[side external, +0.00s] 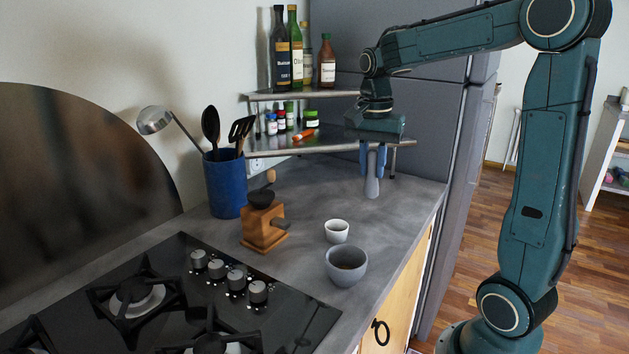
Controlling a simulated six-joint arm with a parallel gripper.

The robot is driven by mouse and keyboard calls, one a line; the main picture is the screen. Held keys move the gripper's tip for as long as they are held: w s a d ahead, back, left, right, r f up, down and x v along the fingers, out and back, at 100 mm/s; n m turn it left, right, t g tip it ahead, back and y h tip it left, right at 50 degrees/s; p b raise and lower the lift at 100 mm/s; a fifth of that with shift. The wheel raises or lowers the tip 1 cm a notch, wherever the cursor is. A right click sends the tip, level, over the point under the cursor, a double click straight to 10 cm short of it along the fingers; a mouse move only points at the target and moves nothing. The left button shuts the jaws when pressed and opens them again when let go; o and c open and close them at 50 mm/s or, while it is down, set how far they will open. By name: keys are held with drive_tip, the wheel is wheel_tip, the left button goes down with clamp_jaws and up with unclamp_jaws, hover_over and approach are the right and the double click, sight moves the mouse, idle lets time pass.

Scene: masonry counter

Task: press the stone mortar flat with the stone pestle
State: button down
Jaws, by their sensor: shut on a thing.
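The stone mortar (346,266) is a grey bowl standing upright on the counter near its right front edge, with something brown inside. My gripper (373,170) is shut on the stone pestle (373,187), a grey rod with a thicker rounded lower end. The pestle hangs upright between the blue fingers. In the picture it is above and slightly right of the mortar, toward the back of the counter, and apart from it. The fingers hide part of the pestle's upper end.
A small white cup (337,231) stands just behind the mortar. A wooden coffee grinder (264,224) and a blue utensil holder (226,183) stand to the left. A black stove (190,290) fills the front left. A metal shelf (330,144) with bottles and jars is behind my gripper.

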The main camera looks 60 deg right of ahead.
drive_tip(key=a+f, duration=0.8)
drive_tip(key=a, duration=0.1)
drive_tip(key=shift+w, duration=0.3)
drive_tip(key=shift+d+f, duration=0.1)
drive_tip(key=shift+f, duration=0.05)
drive_tip(key=shift+f, duration=2.95)
drive_tip(key=shift+f, duration=0.55)
drive_tip(key=shift+r, duration=0.1)
drive_tip(key=shift+r, duration=2.2)
drive_tip(key=shift+r, duration=0.1)
